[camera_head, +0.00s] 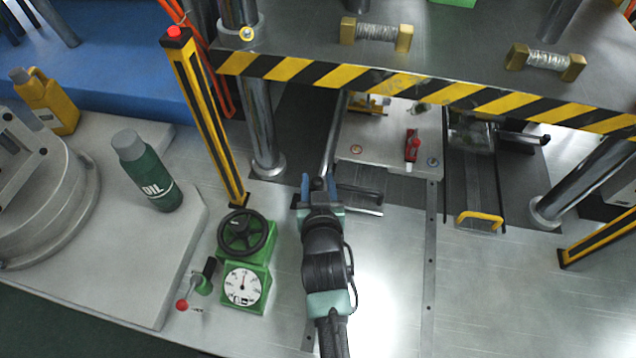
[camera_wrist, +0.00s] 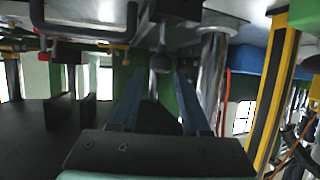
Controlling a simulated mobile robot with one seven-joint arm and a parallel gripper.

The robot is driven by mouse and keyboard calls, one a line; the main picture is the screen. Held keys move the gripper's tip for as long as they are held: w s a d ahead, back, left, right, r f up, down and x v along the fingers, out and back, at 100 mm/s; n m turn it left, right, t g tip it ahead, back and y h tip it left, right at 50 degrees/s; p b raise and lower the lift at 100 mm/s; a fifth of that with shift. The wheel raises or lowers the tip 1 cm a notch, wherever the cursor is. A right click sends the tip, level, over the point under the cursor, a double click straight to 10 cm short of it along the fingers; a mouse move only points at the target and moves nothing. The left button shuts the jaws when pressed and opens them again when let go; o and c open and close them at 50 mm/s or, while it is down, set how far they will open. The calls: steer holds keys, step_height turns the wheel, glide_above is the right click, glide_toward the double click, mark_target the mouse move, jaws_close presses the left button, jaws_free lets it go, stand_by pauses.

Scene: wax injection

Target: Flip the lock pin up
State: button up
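A slanted metal rod (camera_head: 333,140) with a dark round knob at its lower end is the likely lock pin; I cannot be sure. It hangs down under the striped press edge. My gripper (camera_head: 318,186) is at the knob, its two blue fingers on either side. In the wrist view the dark knob (camera_wrist: 160,62) lies between the open fingertips of my gripper (camera_wrist: 160,78). A gap shows on both sides, so it does not look clamped. How deep the knob sits between the fingers is hard to tell.
A yellow-black striped edge (camera_head: 400,82) overhangs the area. A steel column (camera_head: 262,125) and striped post (camera_head: 205,120) stand left. A dark bar handle (camera_head: 360,192) is just right of my gripper. A red clamp (camera_head: 412,148) and yellow handle (camera_head: 480,217) lie farther right. A green handwheel unit (camera_head: 245,255) stands lower left.

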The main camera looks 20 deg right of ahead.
steer(key=shift+o, duration=0.8)
steer(key=shift+f, duration=0.1)
steer(key=shift+s, duration=0.15)
steer(key=shift+s+a, duration=0.15)
steer(key=shift+s, duration=0.15)
steer(key=b+v, duration=0.1)
steer(key=v, duration=1.1)
